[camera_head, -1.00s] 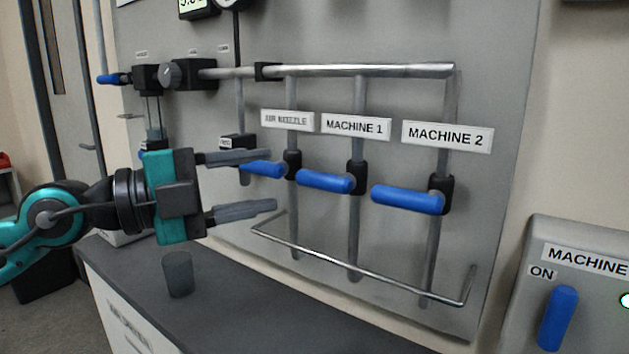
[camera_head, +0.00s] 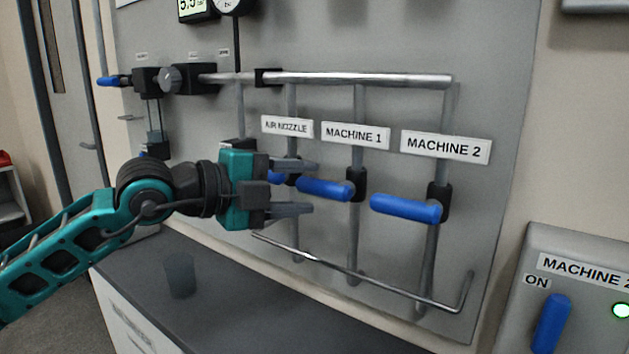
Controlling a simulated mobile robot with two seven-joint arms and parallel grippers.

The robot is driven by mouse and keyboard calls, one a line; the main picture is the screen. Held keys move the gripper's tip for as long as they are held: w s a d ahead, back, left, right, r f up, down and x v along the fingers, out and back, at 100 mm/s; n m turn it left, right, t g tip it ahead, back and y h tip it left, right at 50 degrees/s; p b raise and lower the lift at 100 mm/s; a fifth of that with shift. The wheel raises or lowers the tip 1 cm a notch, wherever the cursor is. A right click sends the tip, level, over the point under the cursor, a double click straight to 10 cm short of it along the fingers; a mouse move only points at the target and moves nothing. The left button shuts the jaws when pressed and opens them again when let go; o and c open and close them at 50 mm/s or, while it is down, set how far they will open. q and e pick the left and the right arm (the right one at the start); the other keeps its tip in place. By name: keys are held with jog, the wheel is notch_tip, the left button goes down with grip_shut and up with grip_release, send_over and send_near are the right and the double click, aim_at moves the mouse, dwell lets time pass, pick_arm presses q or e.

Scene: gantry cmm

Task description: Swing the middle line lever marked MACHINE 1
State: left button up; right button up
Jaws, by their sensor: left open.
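The MACHINE 1 lever (camera_head: 325,188) is a blue handle pointing left from its black valve body (camera_head: 356,184), under the MACHINE 1 label (camera_head: 355,135). My left gripper (camera_head: 314,188) is open, with one finger above the other. Its fingertips are at the left end of the MACHINE 1 handle in the picture; I cannot tell whether they touch it. The gripper hides most of the AIR NOZZLE lever (camera_head: 275,177). The MACHINE 2 lever (camera_head: 405,208) also points left, to the right of the MACHINE 1 lever. My right gripper is not in view.
A metal rail (camera_head: 365,280) runs below the levers, in front of the panel. A header pipe (camera_head: 360,79) crosses above them. A dark bench top (camera_head: 225,285) with a grey cup (camera_head: 179,275) lies below. A MACHINE switch box (camera_head: 580,265) with a blue handle stands at right.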

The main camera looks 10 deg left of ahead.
aim_at(307, 187)
pick_arm(q)
jog(key=shift+x, duration=1.5)
grip_shut()
